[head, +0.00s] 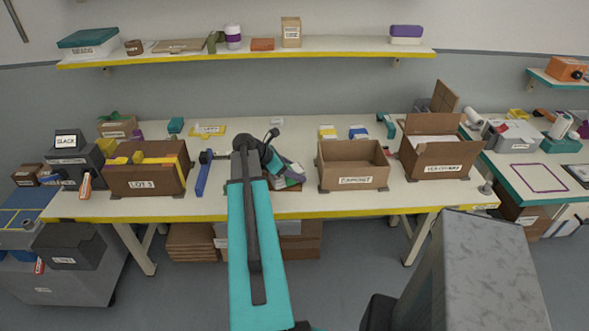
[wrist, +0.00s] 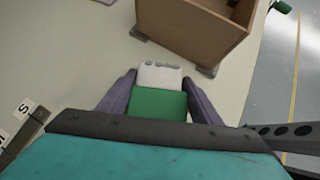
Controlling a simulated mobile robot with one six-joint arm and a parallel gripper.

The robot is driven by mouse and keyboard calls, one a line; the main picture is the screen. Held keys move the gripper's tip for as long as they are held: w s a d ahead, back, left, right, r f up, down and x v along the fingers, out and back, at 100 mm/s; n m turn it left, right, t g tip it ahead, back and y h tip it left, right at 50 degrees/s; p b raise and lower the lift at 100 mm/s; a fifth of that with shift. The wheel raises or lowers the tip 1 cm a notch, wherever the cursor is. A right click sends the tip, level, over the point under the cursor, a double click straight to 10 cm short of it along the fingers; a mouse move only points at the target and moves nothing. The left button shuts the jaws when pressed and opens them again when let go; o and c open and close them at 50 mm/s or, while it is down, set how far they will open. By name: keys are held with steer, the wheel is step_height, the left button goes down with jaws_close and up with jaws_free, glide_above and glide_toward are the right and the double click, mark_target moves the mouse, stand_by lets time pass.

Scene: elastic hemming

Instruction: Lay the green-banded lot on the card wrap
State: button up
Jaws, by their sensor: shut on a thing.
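The green-banded lot (wrist: 158,102) is a small white piece with a broad green band, gripped between the two purple fingers of my gripper (wrist: 160,95) in the wrist view. In the head view my gripper (head: 287,171) is over the middle of the bench, left of the central open box. A little of the lot's white and green shows there, mostly hidden by the fingers. I cannot make out the card wrap for certain. A brown edge shows just under my gripper in the head view, largely covered.
An open brown box (head: 352,178) stands right of my gripper, and it also shows in the wrist view (wrist: 190,32). The LOT 3 box (head: 147,180) is at left, a taller carton (head: 437,160) at right. Yellow-banded (head: 328,132) and blue-banded (head: 358,132) lots lie behind.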

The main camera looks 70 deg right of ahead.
steer(key=shift+f, duration=0.35)
steer(key=o, duration=1.3)
steer(key=shift+a, duration=0.1)
steer(key=b+v, duration=0.3)
steer(key=v, duration=1)
steer(key=shift+w+a+r, duration=0.15)
steer(key=shift+w+r, duration=0.1)
